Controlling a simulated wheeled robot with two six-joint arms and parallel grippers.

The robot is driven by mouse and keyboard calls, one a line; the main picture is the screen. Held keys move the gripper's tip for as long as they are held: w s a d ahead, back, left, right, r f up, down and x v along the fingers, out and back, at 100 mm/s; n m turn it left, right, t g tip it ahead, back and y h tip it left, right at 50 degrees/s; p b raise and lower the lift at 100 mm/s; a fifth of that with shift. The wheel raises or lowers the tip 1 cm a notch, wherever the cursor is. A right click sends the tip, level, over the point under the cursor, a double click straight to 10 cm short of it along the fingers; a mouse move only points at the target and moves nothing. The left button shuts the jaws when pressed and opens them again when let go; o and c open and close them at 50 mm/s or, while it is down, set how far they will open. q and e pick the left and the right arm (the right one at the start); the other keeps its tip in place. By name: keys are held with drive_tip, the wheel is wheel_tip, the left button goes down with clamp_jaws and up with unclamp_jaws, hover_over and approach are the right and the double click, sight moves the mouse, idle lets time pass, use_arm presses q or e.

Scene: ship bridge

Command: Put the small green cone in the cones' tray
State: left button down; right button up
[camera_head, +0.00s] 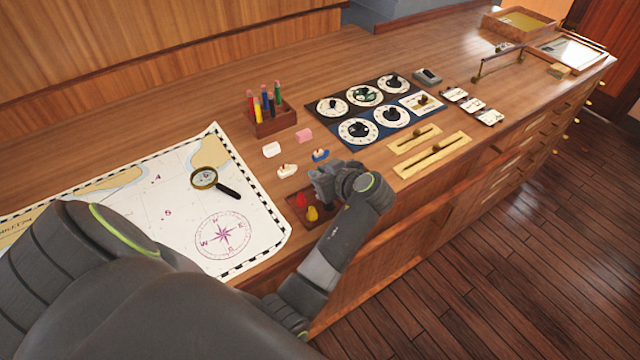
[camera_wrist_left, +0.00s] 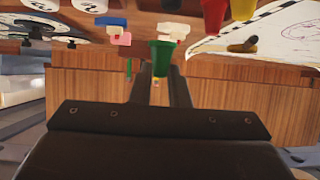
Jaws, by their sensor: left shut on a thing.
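The small green cone (camera_wrist_left: 163,58) sits between the fingers of my left gripper in the left wrist view. My left gripper (camera_head: 323,183) is shut on it, beside and a little above the right part of the cones' tray (camera_head: 327,217) in the head view. My gripper hides the green cone there. The cones' tray is a shallow dark brown tray near the counter's front edge. A red cone (camera_head: 300,200) and a yellow cone (camera_head: 313,214) are in it. Both also show at the top of the left wrist view, the red one (camera_wrist_left: 214,14) left of the yellow one (camera_wrist_left: 243,9).
Small white, pink and blue pieces (camera_head: 320,155) lie just behind the tray. A wooden pen rack (camera_head: 272,122) stands farther back. A chart (camera_head: 165,220) with a magnifier (camera_head: 205,178) lies left. Dial panels (camera_head: 362,128) and brass slider plates (camera_head: 433,155) lie right.

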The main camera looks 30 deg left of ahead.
use_arm(q)
wheel_tip(320, 180, down, 4)
drive_tip(key=shift+r+p, duration=0.2)
drive_tip(key=shift+p, duration=0.3)
drive_tip(key=shift+f, duration=0.65)
drive_tip(key=c, duration=1.4)
unclamp_jaws()
drive_tip(key=shift+r, duration=0.1)
